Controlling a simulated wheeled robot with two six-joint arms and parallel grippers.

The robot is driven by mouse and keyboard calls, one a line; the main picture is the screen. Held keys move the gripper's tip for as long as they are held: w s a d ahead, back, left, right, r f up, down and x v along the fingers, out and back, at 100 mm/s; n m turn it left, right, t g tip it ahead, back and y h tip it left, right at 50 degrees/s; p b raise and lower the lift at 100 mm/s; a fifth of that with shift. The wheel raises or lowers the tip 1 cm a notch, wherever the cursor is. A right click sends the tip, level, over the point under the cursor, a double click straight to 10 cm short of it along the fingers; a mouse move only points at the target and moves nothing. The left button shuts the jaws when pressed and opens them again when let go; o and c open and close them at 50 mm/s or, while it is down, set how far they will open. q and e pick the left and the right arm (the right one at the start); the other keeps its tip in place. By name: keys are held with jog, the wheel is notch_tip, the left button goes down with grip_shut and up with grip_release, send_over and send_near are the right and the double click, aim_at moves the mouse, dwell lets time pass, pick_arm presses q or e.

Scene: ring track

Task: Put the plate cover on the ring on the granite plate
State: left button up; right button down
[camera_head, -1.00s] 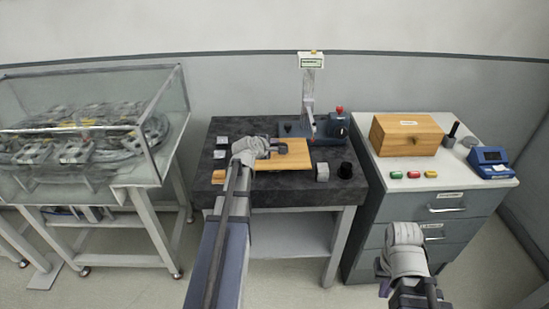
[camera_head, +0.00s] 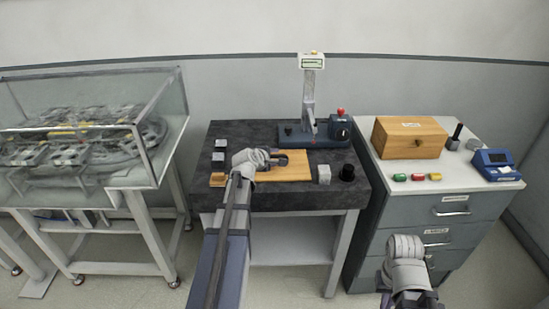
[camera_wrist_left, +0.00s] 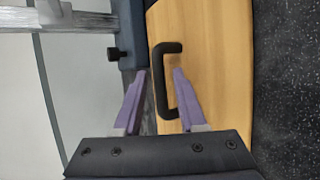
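The plate cover is a flat wooden board (camera_head: 290,171) on the dark granite plate (camera_head: 330,200). Its black handle (camera_wrist_left: 160,84) stands on the wood in the left wrist view. My left gripper (camera_wrist_left: 159,72) is open, with one purple finger on each side of the handle's long bar and gaps to it. In the head view my left gripper (camera_head: 268,158) is over the board and my arm hides part of it. I see no ring; anything under the board is hidden. My right gripper (camera_head: 384,284) is low at the right, its fingers mostly hidden.
A blue-based stand (camera_head: 290,131) with a column is behind the board. A grey block (camera_head: 324,174) and a black cylinder (camera_head: 347,173) stand to its right. Small grey blocks (camera_head: 218,157) are at the left. A drawer cabinet (camera_head: 450,205) stands right and a glass case (camera_head: 90,125) left.

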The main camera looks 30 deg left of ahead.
pick_arm(q)
jog(key=shift+o, duration=0.4)
jog(key=shift+r, duration=0.1)
jog(key=shift+s+r+p, duration=0.2)
jog(key=shift+r+p, duration=0.05)
jog(key=shift+p, duration=0.15)
jog(key=p+v, duration=0.5)
jog(key=v, duration=0.6)
jog(key=shift+s+p, duration=0.3)
jog(key=shift+p, duration=0.05)
jog(key=shift+d, duration=0.1)
